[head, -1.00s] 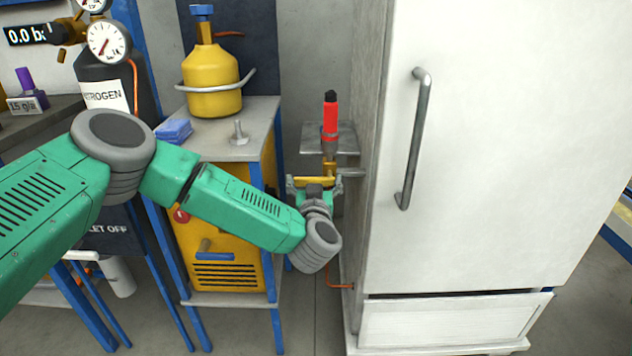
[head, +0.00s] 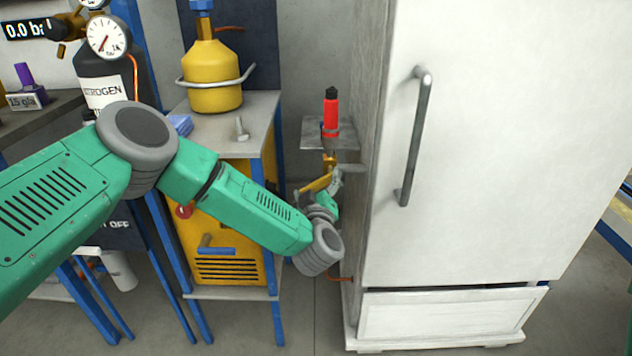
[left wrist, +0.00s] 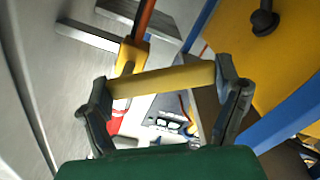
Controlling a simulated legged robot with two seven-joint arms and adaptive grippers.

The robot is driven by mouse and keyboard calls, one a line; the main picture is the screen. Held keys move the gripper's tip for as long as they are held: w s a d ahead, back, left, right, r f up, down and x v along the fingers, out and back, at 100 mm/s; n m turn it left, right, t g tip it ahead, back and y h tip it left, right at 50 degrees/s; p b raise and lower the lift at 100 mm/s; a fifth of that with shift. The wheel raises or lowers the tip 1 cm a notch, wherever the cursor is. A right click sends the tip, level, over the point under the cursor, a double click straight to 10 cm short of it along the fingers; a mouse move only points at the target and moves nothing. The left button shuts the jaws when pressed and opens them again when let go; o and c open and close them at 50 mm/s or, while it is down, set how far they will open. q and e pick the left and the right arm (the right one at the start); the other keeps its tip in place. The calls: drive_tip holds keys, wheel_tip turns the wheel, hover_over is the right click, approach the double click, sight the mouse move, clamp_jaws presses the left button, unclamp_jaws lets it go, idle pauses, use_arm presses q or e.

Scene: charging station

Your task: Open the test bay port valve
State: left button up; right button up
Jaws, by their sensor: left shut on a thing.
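The port valve has a yellow bar handle (head: 316,184), which slants up to the right beside the white cabinet, under a small grey shelf. The handle also shows in the left wrist view (left wrist: 162,82), lying across between the two dark fingers. My left gripper (left wrist: 166,88) is shut on this handle, a finger at each end. The yellow valve body (left wrist: 130,55) sits just beyond it, with an orange hose and a grey pipe. In the head view my left gripper (head: 323,194) is tilted and partly hidden by my own wrist. My right gripper is not in view.
The white cabinet (head: 490,150) stands close on the right. A red bottle with a black cap (head: 331,114) stands on the small grey shelf (head: 314,139) above the valve. A bench with a yellow cylinder (head: 212,80) and a nitrogen bottle (head: 104,88) stand left.

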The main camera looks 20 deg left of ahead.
use_arm(q)
drive_tip(key=n, duration=0.3)
drive_tip(key=d+f+n+b, duration=0.1)
drive_tip(key=n, duration=0.1)
drive_tip(key=shift+w+n, duration=0.3)
drive_tip(key=shift+w+d+f+n+b, duration=0.1)
drive_tip(key=shift+d+n+b, duration=0.15)
drive_tip(key=shift+n, duration=0.65)
drive_tip(key=shift+w+d+f+n+b, duration=0.1)
drive_tip(key=shift+d+n+b, duration=0.15)
drive_tip(key=shift+n, duration=0.65)
drive_tip(key=shift+d+f+n+b, duration=0.1)
drive_tip(key=shift+d+n+b, duration=0.15)
drive_tip(key=shift+n, duration=0.65)
drive_tip(key=o, duration=1.4)
drive_tip(key=shift+o, duration=0.9)
drive_tip(key=shift+w+f, duration=0.1)
drive_tip(key=shift+f, duration=0.05)
drive_tip(key=shift+d, duration=0.1)
